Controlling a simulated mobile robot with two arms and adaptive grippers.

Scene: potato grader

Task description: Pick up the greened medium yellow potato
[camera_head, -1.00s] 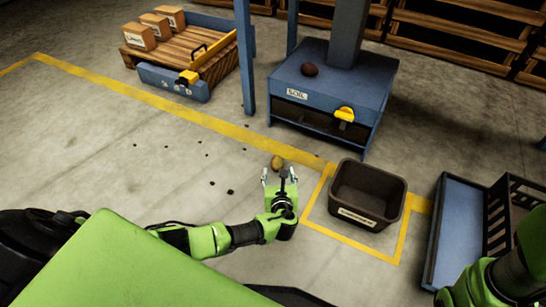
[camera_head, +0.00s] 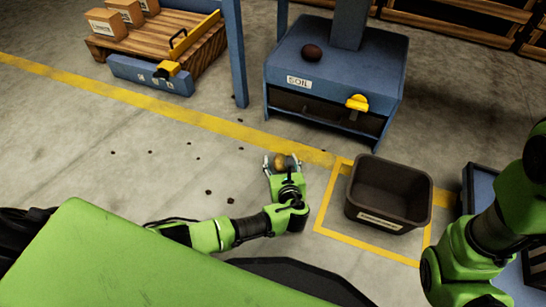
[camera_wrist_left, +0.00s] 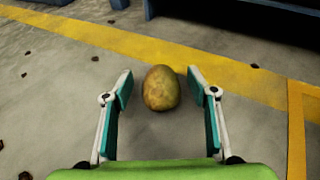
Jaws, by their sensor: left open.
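The yellow potato with a greenish tint (camera_wrist_left: 162,88) lies on the concrete floor near the yellow line. It also shows in the head view (camera_head: 281,161). My left gripper (camera_head: 282,163) reaches over the floor to it. In the left wrist view the left gripper's fingers (camera_wrist_left: 164,90) are open, one on each side of the potato, with a gap on both sides. Only part of my right arm shows at the right edge of the head view; its gripper is out of view.
A dark crate (camera_head: 388,195) stands right of the left gripper inside a yellow floor outline. A blue soil station (camera_head: 335,75) with a dark potato (camera_head: 312,53) on top stands behind. Soil clods (camera_head: 231,201) lie on the floor. A pallet (camera_head: 150,45) with boxes is back left.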

